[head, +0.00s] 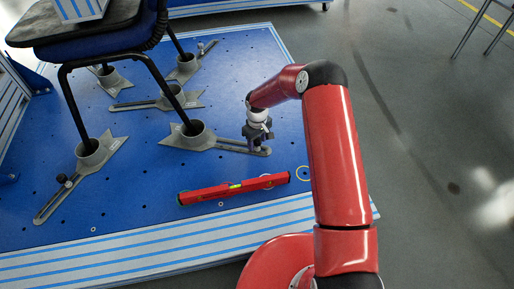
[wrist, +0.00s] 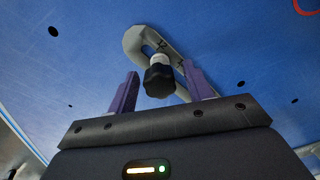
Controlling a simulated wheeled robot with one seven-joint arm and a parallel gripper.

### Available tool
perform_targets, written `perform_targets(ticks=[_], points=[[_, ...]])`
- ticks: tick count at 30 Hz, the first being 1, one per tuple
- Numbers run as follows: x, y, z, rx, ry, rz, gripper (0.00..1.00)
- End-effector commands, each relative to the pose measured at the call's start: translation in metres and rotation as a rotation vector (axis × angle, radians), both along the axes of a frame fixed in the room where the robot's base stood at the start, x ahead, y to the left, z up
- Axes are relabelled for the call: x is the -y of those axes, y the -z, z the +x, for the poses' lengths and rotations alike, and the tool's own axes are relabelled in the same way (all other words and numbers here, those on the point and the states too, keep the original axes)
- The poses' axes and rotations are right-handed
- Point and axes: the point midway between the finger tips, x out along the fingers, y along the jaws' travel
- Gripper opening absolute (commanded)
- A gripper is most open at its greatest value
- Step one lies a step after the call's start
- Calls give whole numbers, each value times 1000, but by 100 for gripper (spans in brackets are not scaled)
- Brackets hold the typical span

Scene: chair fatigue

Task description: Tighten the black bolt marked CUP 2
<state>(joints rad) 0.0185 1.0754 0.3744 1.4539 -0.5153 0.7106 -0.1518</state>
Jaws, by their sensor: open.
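A black bolt (wrist: 158,80) with a light collar stands at the slotted end of a grey bracket (wrist: 137,40) in the wrist view. I cannot read a CUP 2 mark on it. My gripper (wrist: 160,75) is open, with one purple finger on each side of the bolt and gaps visible between them. In the head view my gripper (head: 258,138) is over the right end of the slotted bracket (head: 228,146), whose cup (head: 196,134) holds a chair leg. The bolt is largely hidden there by my gripper.
A red spirit level (head: 233,187) lies on the blue platform (head: 120,210) in front of the bracket. The chair (head: 90,30) stands at left with its legs in cups. Another bracket with a black knob (head: 64,181) is at front left.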

Motion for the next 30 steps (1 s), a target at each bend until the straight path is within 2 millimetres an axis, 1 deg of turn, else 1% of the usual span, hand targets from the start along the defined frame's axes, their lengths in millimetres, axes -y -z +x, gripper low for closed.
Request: perform_targets(ticks=[8,11,15,17,19,26,28,30], points=[[0,0,0,0,-4,0,51],[1,0,0,0,-82,0,51],[1,0,0,-1,-266,1,51],[1,0,0,0,-320,0,51],[0,0,0,0,-349,0,51],[0,0,0,0,-356,0,51],[0,0,0,-1,-399,1,51],[0,0,0,-1,-489,1,51]])
